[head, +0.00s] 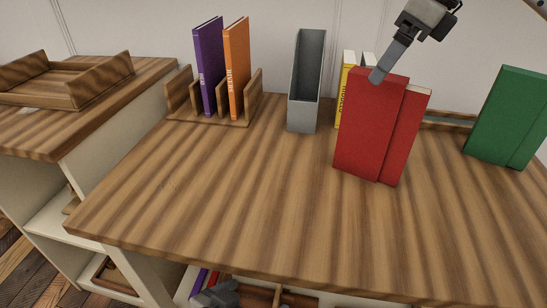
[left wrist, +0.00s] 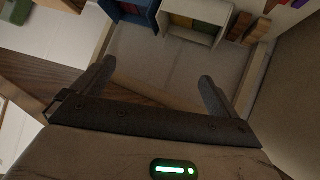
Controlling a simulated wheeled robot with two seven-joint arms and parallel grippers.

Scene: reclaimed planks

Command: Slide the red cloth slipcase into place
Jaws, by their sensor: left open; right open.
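The red cloth slipcase (head: 365,130) stands upright on the plank table, right of centre in the head view. A red volume with pale page edges (head: 408,135) stands against its right side; whether it is partly inside the case, I cannot tell. My right gripper (head: 380,72) reaches down from the upper right, its fingers seen nearly edge-on. Its tip overlaps the slipcase's top edge; contact is unclear. It is open. My left gripper (head: 217,293) is low at the table's front edge. In the left wrist view (left wrist: 155,85) its fingers are wide apart with nothing between them.
A grey open holder (head: 305,120) stands left of the slipcase, with yellow (head: 347,85) and white books behind. A wooden rack (head: 180,95) holds purple (head: 208,65) and orange (head: 236,70) books. A green case (head: 505,115) stands right. The table's front left is clear.

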